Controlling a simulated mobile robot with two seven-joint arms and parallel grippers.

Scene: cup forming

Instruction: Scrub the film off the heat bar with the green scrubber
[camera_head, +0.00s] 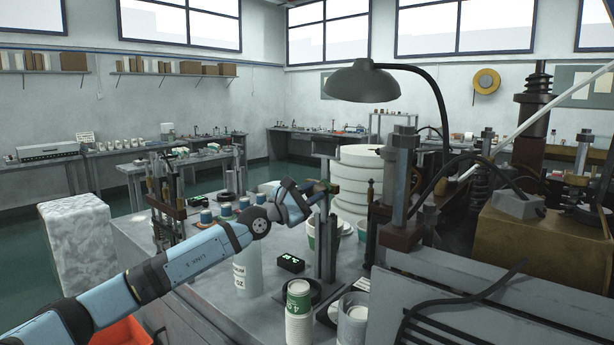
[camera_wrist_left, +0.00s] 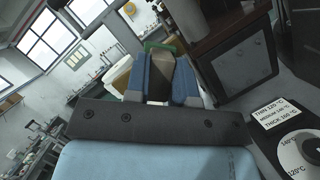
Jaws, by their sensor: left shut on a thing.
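My left gripper (camera_head: 318,190) is at the upright metal post of the forming machine (camera_head: 397,180), above the grey bench. In the left wrist view its two blue fingers (camera_wrist_left: 160,78) are shut on the green scrubber (camera_wrist_left: 163,44). The scrubber's green edge shows beyond the fingertips, and a beige-brown part shows between the fingers. I cannot pick out the heat bar or its film for certain; the gripper and post hide that spot. I cannot tell whether the scrubber touches anything. My right gripper is not in view.
A stack of white paper reels (camera_head: 352,170) stands behind the gripper. A dial with a temperature label (camera_wrist_left: 269,112) is at the right in the wrist view. Several blue-lidded jars stand left on the bench.

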